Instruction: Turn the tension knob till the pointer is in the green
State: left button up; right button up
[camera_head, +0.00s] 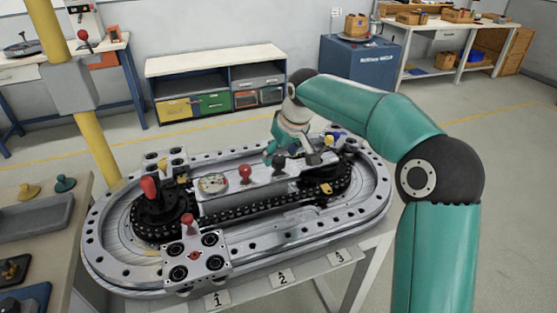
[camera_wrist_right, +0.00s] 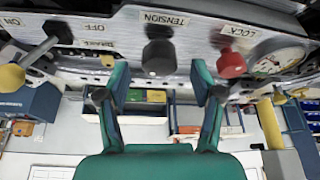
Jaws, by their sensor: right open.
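The black tension knob (camera_head: 279,162) stands on the grey control panel (camera_head: 228,203) in the middle of the ring track. In the right wrist view, the knob (camera_wrist_right: 159,57) is under its TENSION label. My right gripper (camera_head: 274,152) is open just behind the knob in the head view. In the wrist view, its two green fingers (camera_wrist_right: 160,88) are spread, with the knob ahead between them, and I see no contact. The round gauge (camera_head: 212,183) is at the panel's left end and also shows in the wrist view (camera_wrist_right: 281,56). Its pointer is too small to read.
A red LOCK knob (camera_head: 245,173) stands between gauge and tension knob. An ON/OFF lever (camera_wrist_right: 38,52) is on the panel's other side. Red-knobbed fixtures (camera_head: 149,188) and a carriage plate (camera_head: 196,258) occupy the track's left part. A yellow post (camera_head: 97,147) rises behind.

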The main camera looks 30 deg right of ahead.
jog(key=shift+x, duration=1.35)
jog(key=shift+c, duration=0.3)
jog(key=c, duration=1.1)
jog(key=shift+r, duration=0.1)
